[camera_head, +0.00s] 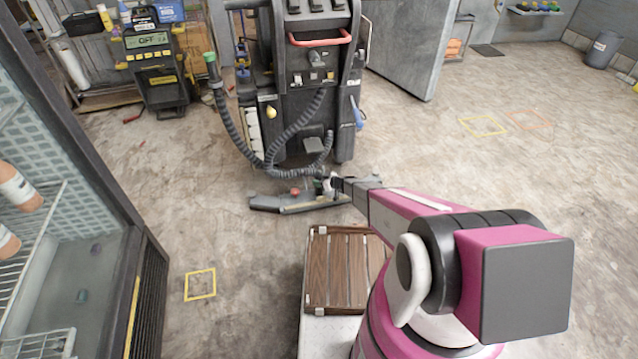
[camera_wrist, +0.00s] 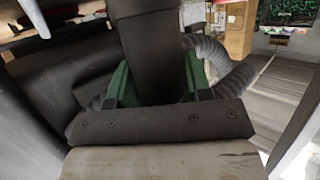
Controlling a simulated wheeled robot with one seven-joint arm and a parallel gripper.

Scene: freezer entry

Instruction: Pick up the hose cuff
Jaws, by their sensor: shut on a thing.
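The hose cuff is green, on a grey corrugated hose. In the wrist view the green cuff (camera_wrist: 196,76) shows on both sides of a dark part of my gripper (camera_wrist: 145,60), which hides its middle. The corrugated hose (camera_wrist: 238,75) curves away behind it. In the head view my gripper (camera_head: 328,184) is low in front of the floor machine (camera_head: 305,100), shut on the cuff, where only a little green shows. Another green hose end (camera_head: 210,57) stands up at the machine's left.
A slatted wooden crate (camera_head: 340,268) is below my arm. The machine's low floor head (camera_head: 300,201) is right by my gripper. A glass-doored freezer (camera_head: 90,200) stands at left. A grey door panel (camera_head: 410,45) is behind. The floor at right is open.

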